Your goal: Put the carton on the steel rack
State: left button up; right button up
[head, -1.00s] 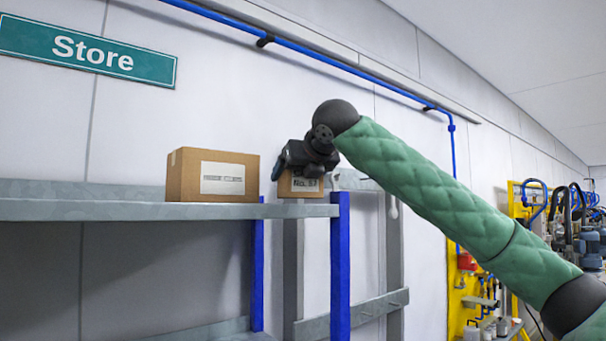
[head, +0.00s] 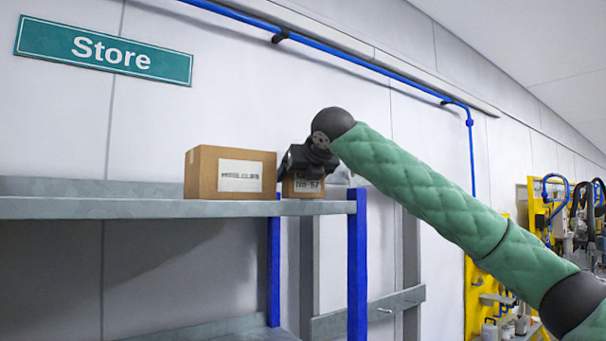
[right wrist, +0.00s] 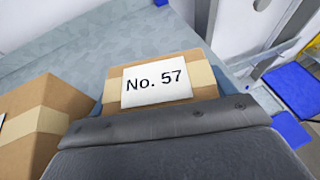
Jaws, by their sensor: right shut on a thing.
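The small brown carton (head: 303,187) marked "No. 57" is in my right gripper (head: 308,162), which is shut on it from above. In the right wrist view the carton (right wrist: 157,87) shows its white label and tan tape beyond the dark gripper (right wrist: 165,122). It is at the right end of the steel rack's top shelf (head: 120,208), just right of a larger carton. I cannot tell whether its underside touches the shelf, as its base is hidden. My left gripper is not in view.
The larger "HOSE CLIPS" carton (head: 230,174) stands on the shelf; it also shows in the right wrist view (right wrist: 45,118). A blue upright (head: 357,260) marks the rack's right end. The shelf left of the larger carton is clear.

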jog(key=shift+d+f, duration=0.1)
dwell(0.3)
jog(key=o, duration=1)
